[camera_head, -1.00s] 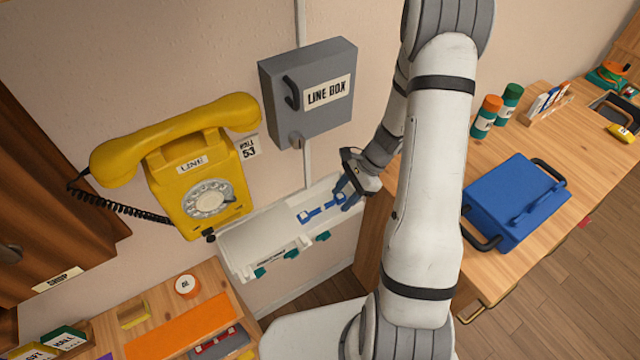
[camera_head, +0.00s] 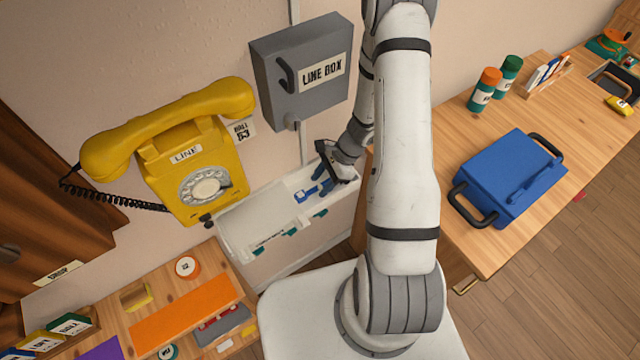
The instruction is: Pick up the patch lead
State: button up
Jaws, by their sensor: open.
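The patch lead (camera_head: 305,194) looks like a small blue piece lying in the right part of a white wall tray (camera_head: 236,222), under the grey line box. My gripper (camera_head: 323,182) reaches down into the right end of the tray, its dark fingers open around or just above the lead's right part. The fingers and arm hide that part of the lead. I cannot tell whether the fingers touch it.
A yellow wall phone (camera_head: 190,160) hangs left of the tray, and the grey line box (camera_head: 300,70) is above it. A wooden bench at right carries a blue case (camera_head: 508,178) and two bottles (camera_head: 484,90). A lower left desk holds an orange mat (camera_head: 185,313).

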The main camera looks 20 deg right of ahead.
jog(key=shift+c, duration=0.3)
grip_shut()
jog(key=shift+r, duration=0.1)
dwell(0.4)
